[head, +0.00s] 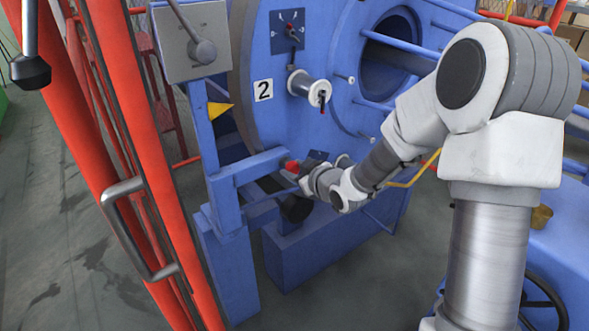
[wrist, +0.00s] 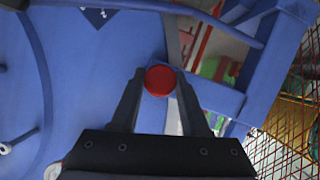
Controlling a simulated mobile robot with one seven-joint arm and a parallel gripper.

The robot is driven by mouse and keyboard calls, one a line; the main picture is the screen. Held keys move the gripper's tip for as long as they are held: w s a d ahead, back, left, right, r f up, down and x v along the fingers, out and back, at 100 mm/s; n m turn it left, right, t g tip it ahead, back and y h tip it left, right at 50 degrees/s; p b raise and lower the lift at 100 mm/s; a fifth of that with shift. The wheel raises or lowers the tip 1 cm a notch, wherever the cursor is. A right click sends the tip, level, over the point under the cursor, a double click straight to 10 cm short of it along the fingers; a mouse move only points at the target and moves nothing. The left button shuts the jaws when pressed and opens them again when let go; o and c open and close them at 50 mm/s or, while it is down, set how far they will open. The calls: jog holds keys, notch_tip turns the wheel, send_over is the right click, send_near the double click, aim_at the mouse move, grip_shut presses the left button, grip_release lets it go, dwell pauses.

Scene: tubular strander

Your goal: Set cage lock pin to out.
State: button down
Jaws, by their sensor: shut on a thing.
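The cage lock pin shows as a red round knob (head: 291,166) on the blue frame beside the large blue cage disc. In the wrist view the red knob (wrist: 160,80) sits between the tips of my two fingers. My gripper (head: 303,172) is at the knob, and its fingers (wrist: 159,90) are shut on it. The pin's shaft is hidden behind the knob, so I cannot tell how far the pin is in or out.
A grey box with a lever (head: 195,45) stands at upper left. A red door frame with a metal handle (head: 128,225) is on the left.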

aim_at(296, 173)
dwell(0.8)
jog(key=shift+s+d, duration=0.5)
jog(key=shift+s, duration=0.2)
jog(key=shift+s+d, duration=0.45)
jog(key=shift+s, duration=0.2)
jog(key=shift+c, duration=1.9)
grip_release()
jog(key=shift+s, duration=0.1)
jog(key=shift+r, duration=0.1)
